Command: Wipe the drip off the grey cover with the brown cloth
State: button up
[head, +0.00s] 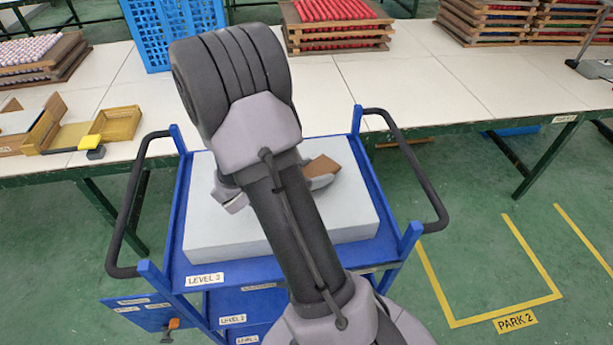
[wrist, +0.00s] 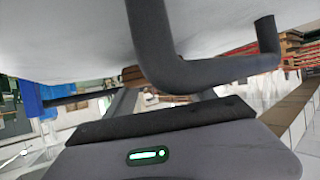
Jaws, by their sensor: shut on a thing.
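The grey cover (head: 345,220) lies flat as a pale block on top of the blue cart, and its pale surface also fills the top of the wrist view (wrist: 70,40). My gripper (head: 320,182) is low over the cover, mostly hidden behind my arm. It is shut on the brown cloth (head: 323,167), which shows as a small brown patch beside it. A brown edge of the cloth (wrist: 132,74) shows in the wrist view. I see no drip on the visible parts of the cover; my arm hides its middle.
The blue cart (head: 178,240) has black handles at left (head: 128,215) and right (head: 418,170). A long table (head: 420,95) stands behind it with a blue crate (head: 160,35), wooden boxes (head: 115,123) and stacked trays (head: 335,30). Green floor at right is free.

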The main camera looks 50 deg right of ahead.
aim_at(325, 171)
jog(key=d+b, duration=0.1)
jog(key=s+d+b, duration=0.1)
jog(key=b, duration=0.1)
jog(key=shift+s+f, duration=0.3)
jog(key=shift+f, duration=0.05)
jog(key=shift+s+d+r+b, duration=0.2)
jog(key=shift+s+d+b, duration=0.15)
jog(key=shift+b, duration=0.25)
jog(key=shift+f+b, duration=0.25)
jog(key=shift+b, duration=0.5)
jog(key=shift+w+a+f+b, duration=0.1)
jog(key=shift+w+a+b, duration=0.85)
jog(key=shift+a+b, duration=0.2)
jog(key=shift+w+a+b, duration=1.05)
jog(key=shift+w+a, duration=0.3)
jog(key=shift+a, duration=0.2)
jog(key=shift+r+p, duration=0.6)
jog(key=shift+r, duration=2.55)
